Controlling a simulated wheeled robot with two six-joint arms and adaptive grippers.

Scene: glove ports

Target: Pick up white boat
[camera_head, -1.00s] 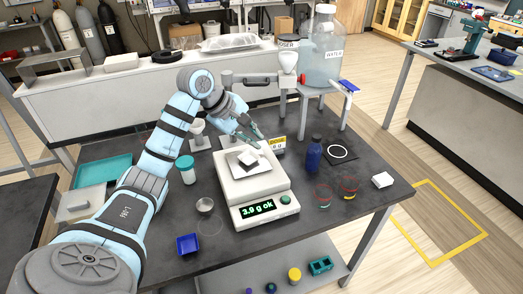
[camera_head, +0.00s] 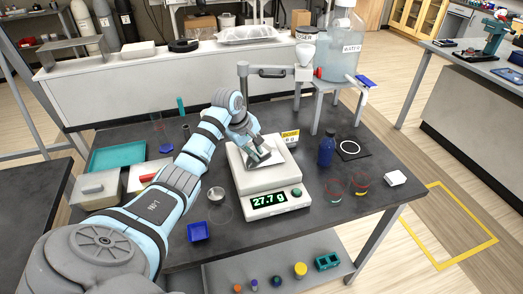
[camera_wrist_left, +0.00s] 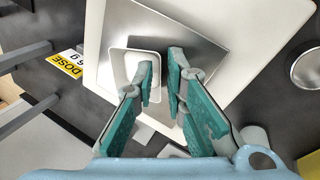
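The white boat (camera_wrist_left: 127,72) is a small square dish on the steel pan (camera_wrist_left: 205,35) of the white scale (camera_head: 240,180). In the head view my left gripper hides most of it. My left gripper (camera_head: 258,156) is low over the pan. In the left wrist view its fingertips (camera_wrist_left: 161,80) are apart, with one over the inside of the boat and the other outside its right wall. I cannot tell whether either finger touches the boat. The scale display (camera_head: 270,200) reads 27.7 g. My right gripper is not in view.
A metal cup (camera_head: 216,195) and a blue tray (camera_head: 198,231) are left of the scale.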

